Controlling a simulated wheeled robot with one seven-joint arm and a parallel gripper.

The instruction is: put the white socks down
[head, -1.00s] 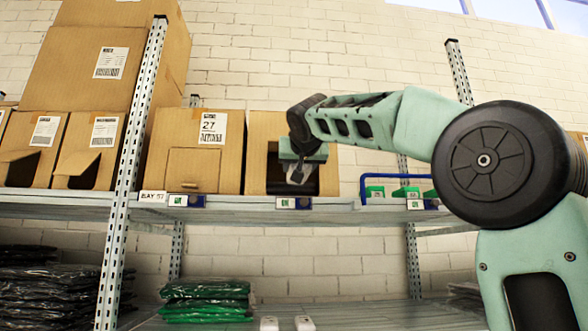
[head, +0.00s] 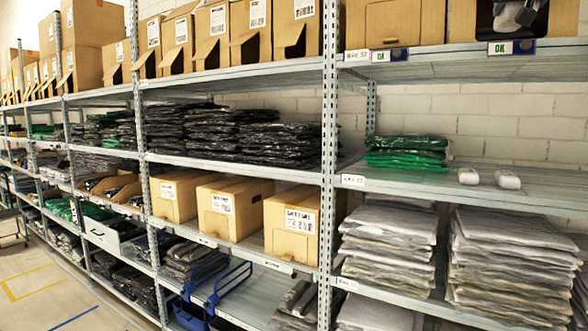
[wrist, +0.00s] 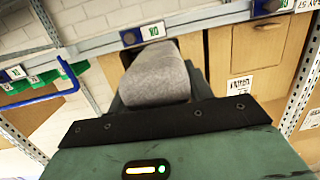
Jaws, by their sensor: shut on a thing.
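The white socks (wrist: 158,82) are a rolled bundle, looking pale grey in the wrist view. My gripper (wrist: 160,92) is shut on them, its dark green fingers showing at both sides. The far end of the roll is near a shelf label and a cardboard box; the box mouth is largely hidden by the roll. In the head view a pale shape, probably the socks (head: 516,14), shows in the dark opening of a cardboard box (head: 566,15) at the top right edge. Most of my arm is out of that view.
A closed box (head: 404,22) stands left of the open one, past it a shelf upright (head: 329,120). A blue wire-edged bin (wrist: 45,97) is on the other side. Below, two white rolls (head: 487,178) and green packs (head: 406,152) lie on a shelf with bare room.

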